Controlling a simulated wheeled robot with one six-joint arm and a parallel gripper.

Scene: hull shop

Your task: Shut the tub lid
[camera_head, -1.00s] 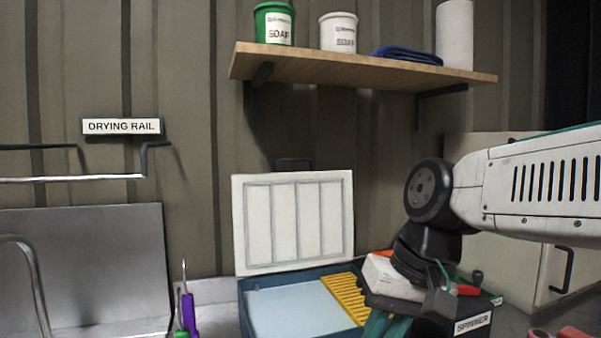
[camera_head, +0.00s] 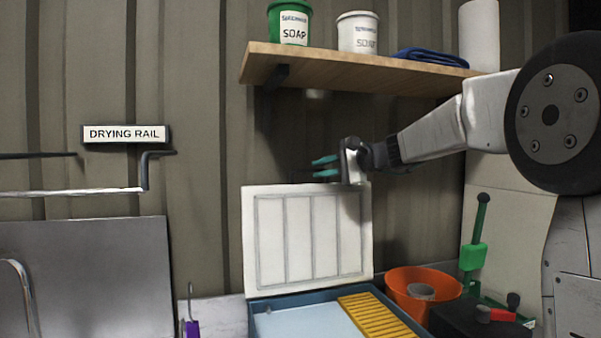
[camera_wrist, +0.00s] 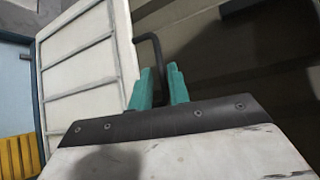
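The tub lid (camera_head: 308,240) is a white ribbed panel standing open, nearly upright, at the back of the blue tub (camera_head: 262,308). The lid also fills the left of the wrist view (camera_wrist: 85,60). A black bar handle (camera_wrist: 150,42) sticks out from the lid's edge. My gripper (camera_head: 322,167) is at the lid's top edge, right of its middle, with teal fingers pointing left. The fingers (camera_wrist: 160,88) are apart, and the handle runs down into the gap between them. Whether they touch the handle cannot be told.
A yellow slatted rack (camera_head: 376,316) lies in the tub's right side. An orange bucket (camera_head: 424,292) and a green-handled brush (camera_head: 474,250) stand to the right. A wooden shelf (camera_head: 340,72) with soap pails hangs above my arm. The drying rail (camera_head: 80,192) is at left.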

